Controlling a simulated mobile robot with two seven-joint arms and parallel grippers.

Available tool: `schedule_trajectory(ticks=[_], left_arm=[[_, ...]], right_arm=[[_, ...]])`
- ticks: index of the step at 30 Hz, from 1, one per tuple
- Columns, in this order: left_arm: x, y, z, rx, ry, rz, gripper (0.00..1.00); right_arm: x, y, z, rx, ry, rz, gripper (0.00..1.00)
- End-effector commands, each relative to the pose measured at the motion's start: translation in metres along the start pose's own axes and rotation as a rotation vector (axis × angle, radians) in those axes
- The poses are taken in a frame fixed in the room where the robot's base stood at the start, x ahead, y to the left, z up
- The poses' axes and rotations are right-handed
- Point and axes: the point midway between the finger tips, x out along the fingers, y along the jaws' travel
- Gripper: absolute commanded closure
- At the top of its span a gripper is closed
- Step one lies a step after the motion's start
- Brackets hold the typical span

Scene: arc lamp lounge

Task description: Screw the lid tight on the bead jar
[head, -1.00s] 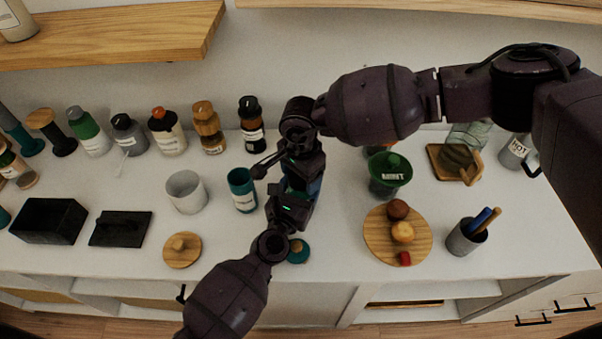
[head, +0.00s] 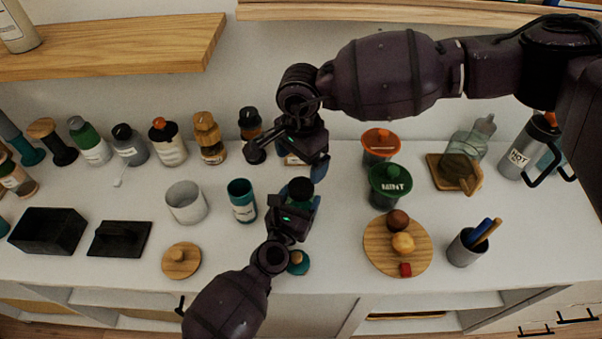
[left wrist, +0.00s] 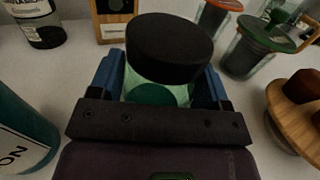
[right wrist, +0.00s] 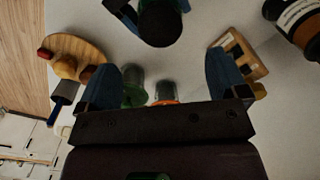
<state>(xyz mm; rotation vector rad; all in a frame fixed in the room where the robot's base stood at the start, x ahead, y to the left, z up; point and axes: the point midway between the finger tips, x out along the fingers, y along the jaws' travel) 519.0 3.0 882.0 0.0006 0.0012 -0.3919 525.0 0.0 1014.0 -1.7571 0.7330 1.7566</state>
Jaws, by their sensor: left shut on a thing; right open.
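The bead jar (left wrist: 160,93) is a clear glass jar with green contents. Its black lid (left wrist: 168,48) sits on top; I cannot tell how tight it is. My left gripper (head: 298,207) is shut on the jar, its blue fingers on both sides of the glass. The lid also shows in the head view (head: 300,187) and at the top of the right wrist view (right wrist: 160,22). My right gripper (head: 318,165) is open and empty, behind and above the jar, apart from the lid. Its blue fingers are spread in the right wrist view (right wrist: 165,75).
A teal cup (head: 242,203) and a white cup (head: 186,204) stand left of the jar. The green MINT jar (head: 390,187) and a round board with fruit (head: 376,253) are to the right. A teal lid-like piece (head: 299,262) lies in front. Several bottles line the back.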

Motion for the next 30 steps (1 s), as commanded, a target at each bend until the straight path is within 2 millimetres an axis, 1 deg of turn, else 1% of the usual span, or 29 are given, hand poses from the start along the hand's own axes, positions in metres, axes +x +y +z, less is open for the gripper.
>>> schedule_trajectory(ticks=[1, 3, 7, 11, 18, 19, 24, 25, 30], left_arm=[[0.0, 0.0, 0.0, 0.0, 0.0, 0.0, 0.96], [0.0, 0.0, 0.0, 0.0, 0.0, 0.0, 0.96], [0.0, 0.0, 0.0, 0.0, 0.0, 0.0, 0.96], [0.0, 0.0, 0.0, 0.0, 0.0, 0.0, 0.96], [0.0, 0.0, 0.0, 0.0, 0.0, 0.0, 0.96], [0.0, 0.0, 0.0, 0.0, 0.0, 0.0, 0.28], [0.0, 0.0, 0.0, 0.0, 0.0, 0.0, 0.02], [0.0, 0.0, 0.0, 0.0, 0.0, 0.0, 0.0], [0.0, 0.0, 0.0, 0.0, 0.0, 0.0, 0.0]], right_arm=[[-0.009, 0.0, 0.0, -0.001, 0.001, -0.002, 0.08], [-0.017, 0.0, -0.001, 0.001, 0.001, -0.002, 0.08], [-0.028, 0.0, 0.0, 0.0, 0.001, -0.001, 0.08], [-0.033, 0.0, 0.0, 0.0, 0.0, -0.001, 0.08], [-0.033, 0.0, 0.0, 0.0, 0.0, -0.001, 0.08], [-0.033, 0.0, 0.0, 0.0, 0.0, 0.0, 0.08], [-0.033, 0.0, 0.0, 0.0, 0.0, 0.0, 0.08], [-0.033, 0.0, 0.0, 0.0, 0.0, 0.0, 0.08], [-0.033, 0.0, 0.0, 0.0, 0.0, 0.0, 0.08]])
